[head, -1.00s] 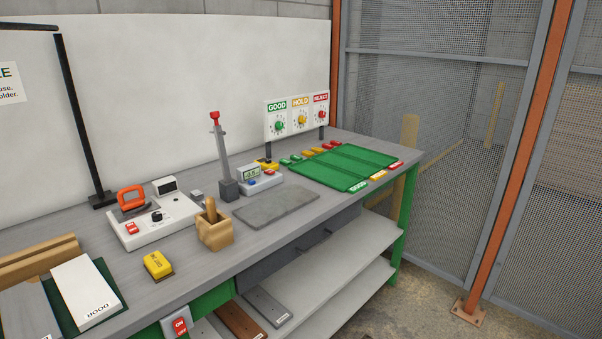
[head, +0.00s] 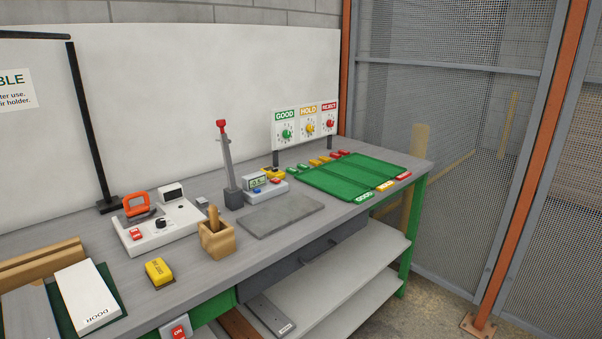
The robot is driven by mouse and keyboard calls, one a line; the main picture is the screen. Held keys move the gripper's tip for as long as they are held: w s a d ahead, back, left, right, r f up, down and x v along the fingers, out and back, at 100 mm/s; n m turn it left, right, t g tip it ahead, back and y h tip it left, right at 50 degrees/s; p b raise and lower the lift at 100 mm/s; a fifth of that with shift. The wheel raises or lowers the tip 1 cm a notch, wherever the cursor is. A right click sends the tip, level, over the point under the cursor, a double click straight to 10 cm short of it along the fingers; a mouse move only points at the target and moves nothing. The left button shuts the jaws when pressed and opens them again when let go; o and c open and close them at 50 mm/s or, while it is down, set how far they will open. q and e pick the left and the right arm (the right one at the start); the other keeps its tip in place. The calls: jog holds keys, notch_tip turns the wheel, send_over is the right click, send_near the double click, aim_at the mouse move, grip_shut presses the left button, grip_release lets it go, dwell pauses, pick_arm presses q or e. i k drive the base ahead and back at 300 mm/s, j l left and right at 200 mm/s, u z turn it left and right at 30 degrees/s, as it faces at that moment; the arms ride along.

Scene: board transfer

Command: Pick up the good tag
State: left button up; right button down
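A sign with GOOD, HOLD and REJECT panels stands at the back right of the bench; its GOOD panel (head: 286,124) has a green header and a green dial. In front of it, a row of small coloured blocks lies along the back edge of the green tray; the green ones (head: 290,172) are at the left end, then yellow, then red. I cannot read any lettering on them. The green tray (head: 345,176) has a green GOOD label (head: 363,196) at its front edge, beside yellow and red labels. Neither of my grippers is in view.
Left of the tray are a grey slab (head: 281,216), a wooden holder (head: 217,241), a red-topped lever (head: 228,165), a small display device (head: 264,188) and a white box with an orange handle (head: 150,226). A mesh fence (head: 450,130) stands right of the bench.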

aim_at(292, 171)
jog(key=l+u, duration=0.1)
jog(key=u, duration=0.4)
jog(key=i+l+u, duration=0.2)
jog(key=l, duration=0.15)
jog(key=i+l+u, duration=0.2)
jog(key=l, duration=0.2)
jog(key=i+l+u, duration=0.2)
jog(key=l, duration=0.2)
jog(key=l+u, duration=0.2)
jog(key=l, duration=0.2)
jog(key=i, duration=0.05)
